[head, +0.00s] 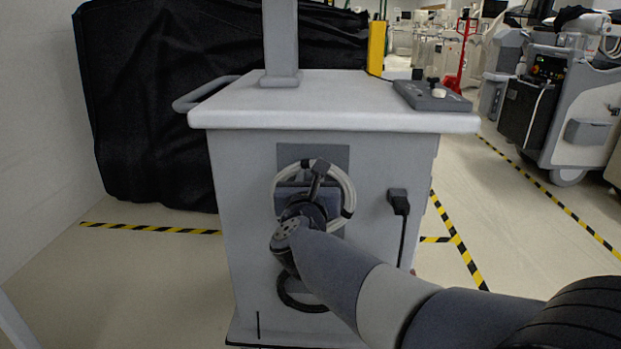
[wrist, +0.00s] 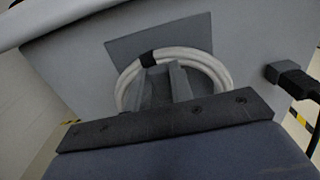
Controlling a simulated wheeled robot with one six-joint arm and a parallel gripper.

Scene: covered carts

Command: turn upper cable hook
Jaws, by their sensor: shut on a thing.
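A pale cable coil (head: 349,190) hangs on the end panel of a grey cart, in front of a dark grey plate (head: 335,157). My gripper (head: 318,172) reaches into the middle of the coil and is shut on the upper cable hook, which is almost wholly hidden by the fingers. In the wrist view, my gripper (wrist: 165,75) stands in front of the plate (wrist: 190,35), with the coil (wrist: 215,68) arching around the fingers. A black band (wrist: 148,59) wraps the coil at its top left. How the hook is turned cannot be made out.
The grey cart (head: 240,200) has an overhanging top (head: 330,110) above my arm. A black plug and cord (head: 399,203) sit right of the coil. A dark loop (head: 300,304) hangs below my wrist.

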